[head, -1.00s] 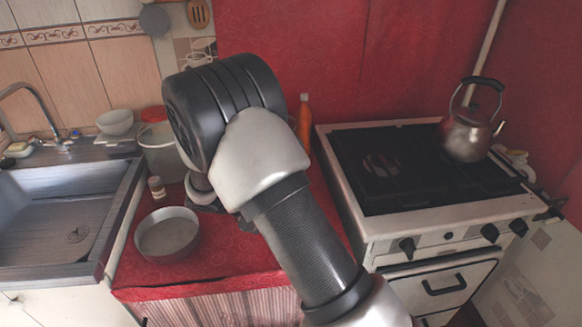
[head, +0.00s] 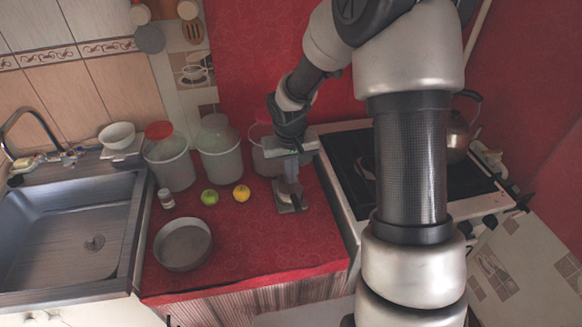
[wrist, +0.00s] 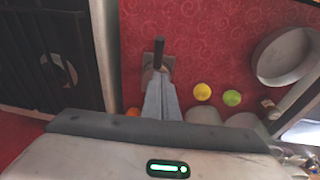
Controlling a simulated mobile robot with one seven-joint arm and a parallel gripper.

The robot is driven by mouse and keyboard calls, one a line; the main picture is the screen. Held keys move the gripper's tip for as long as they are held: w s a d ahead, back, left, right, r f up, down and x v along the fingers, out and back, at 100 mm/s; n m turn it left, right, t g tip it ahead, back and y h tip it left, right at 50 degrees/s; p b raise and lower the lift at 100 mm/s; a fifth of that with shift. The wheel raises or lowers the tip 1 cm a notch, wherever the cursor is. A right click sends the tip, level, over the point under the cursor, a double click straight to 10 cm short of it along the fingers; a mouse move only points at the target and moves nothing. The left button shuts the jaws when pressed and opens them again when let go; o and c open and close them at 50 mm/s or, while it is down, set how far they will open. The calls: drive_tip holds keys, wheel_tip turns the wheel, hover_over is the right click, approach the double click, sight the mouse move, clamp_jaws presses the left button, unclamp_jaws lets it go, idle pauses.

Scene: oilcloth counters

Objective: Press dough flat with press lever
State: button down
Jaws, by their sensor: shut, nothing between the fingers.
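The press (head: 292,206) is a small grey device on the red counter, near the stove side. It also shows in the wrist view (wrist: 167,73), with its dark lever (wrist: 158,50) standing up from the plate. My gripper (head: 289,178) points down right over the press in the head view. In the wrist view its fingers (wrist: 160,80) are together and empty, their tips overlapping the plate beside the lever. I cannot tell whether they touch it. A pale patch shows at the press, but I cannot make out the dough for certain.
A green lime (head: 209,198), a yellow lemon (head: 242,193) and a round metal pan (head: 183,245) sit to the left. Several jars stand behind them. The stove (head: 345,165) borders the right, a sink (head: 60,235) the left. The counter's front middle is clear.

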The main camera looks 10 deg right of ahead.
sight(296, 207)
drive_tip(key=f, duration=0.7)
drive_tip(key=shift+d+f, duration=0.25)
drive_tip(key=shift+d, duration=0.15)
drive_tip(key=shift+d+f, duration=0.1)
drive_tip(key=shift+f, duration=0.4)
drive_tip(key=f+b, duration=0.2)
drive_tip(key=s+f+b, duration=0.1)
drive_tip(key=f+b, duration=0.1)
drive_tip(key=b, duration=0.1)
drive_tip(key=shift+s+f, duration=0.1)
drive_tip(key=shift+s, duration=0.3)
